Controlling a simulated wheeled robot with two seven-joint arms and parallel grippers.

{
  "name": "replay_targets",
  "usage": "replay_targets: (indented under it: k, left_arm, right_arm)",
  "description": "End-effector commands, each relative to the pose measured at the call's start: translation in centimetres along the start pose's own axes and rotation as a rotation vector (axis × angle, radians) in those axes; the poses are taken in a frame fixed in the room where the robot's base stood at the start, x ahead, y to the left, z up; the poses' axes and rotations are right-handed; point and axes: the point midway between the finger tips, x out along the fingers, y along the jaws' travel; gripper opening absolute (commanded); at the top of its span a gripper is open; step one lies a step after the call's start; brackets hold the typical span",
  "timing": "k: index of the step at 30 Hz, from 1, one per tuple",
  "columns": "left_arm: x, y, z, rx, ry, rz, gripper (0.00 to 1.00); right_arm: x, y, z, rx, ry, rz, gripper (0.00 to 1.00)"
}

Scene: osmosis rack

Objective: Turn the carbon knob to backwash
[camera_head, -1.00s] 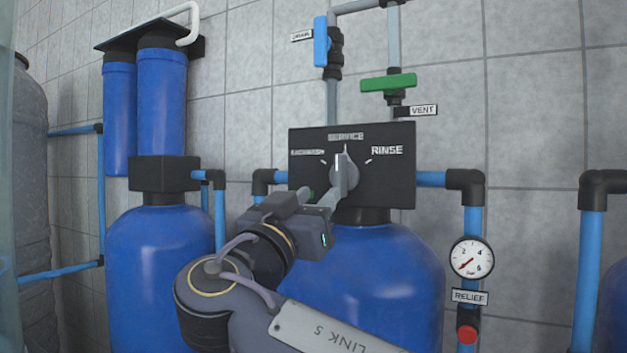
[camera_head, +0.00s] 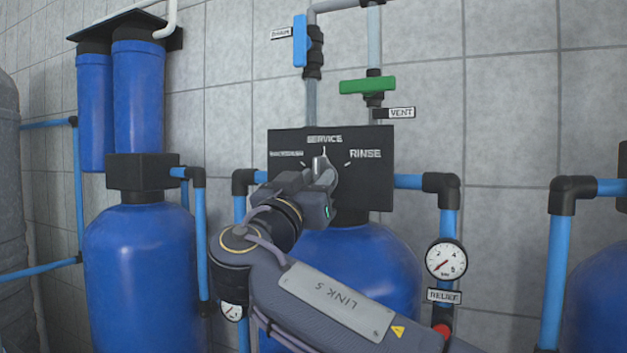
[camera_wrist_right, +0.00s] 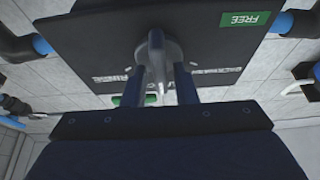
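The carbon knob (camera_head: 321,165) is a grey dial with a raised handle on a black valve head (camera_head: 380,185) above a blue tank. Its handle is upright, toward SERVICE; a partly blurred label is on the left and RINSE on the right. My right gripper (camera_head: 322,184) is at the knob from below, hiding its lower part. In the right wrist view, the two fingers (camera_wrist_right: 159,80) are spread on either side of the knob handle (camera_wrist_right: 156,50), with gaps visible. I cannot tell whether either finger touches it. My left gripper is not in view.
A blue-handled valve (camera_head: 300,40) and a green-handled valve (camera_head: 367,86) are above the valve head. A pressure gauge (camera_head: 446,260) and a red relief button (camera_head: 442,331) are at the lower right. A green FREE label (camera_wrist_right: 245,19) shows in the wrist view.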

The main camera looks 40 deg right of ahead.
Motion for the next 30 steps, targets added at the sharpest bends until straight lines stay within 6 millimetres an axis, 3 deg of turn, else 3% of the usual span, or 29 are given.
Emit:
replay_targets:
  k: [1, 6, 19, 30]
  left_arm:
    - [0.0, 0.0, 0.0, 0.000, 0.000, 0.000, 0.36]
    - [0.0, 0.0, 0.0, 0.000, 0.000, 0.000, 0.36]
    - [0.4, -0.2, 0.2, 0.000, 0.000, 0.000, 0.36]
    - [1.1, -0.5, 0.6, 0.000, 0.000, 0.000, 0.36]
  right_arm:
    - [0.0, 0.0, 0.0, 0.000, 0.000, 0.000, 0.19]
    - [0.0, 0.0, 0.0, 0.000, 0.000, 0.000, 0.00]
    - [-0.1, 0.1, 0.1, -0.062, -0.001, -0.025, 0.00]
    - [0.0, 0.2, 0.1, -0.326, -0.001, -0.135, 0.00]
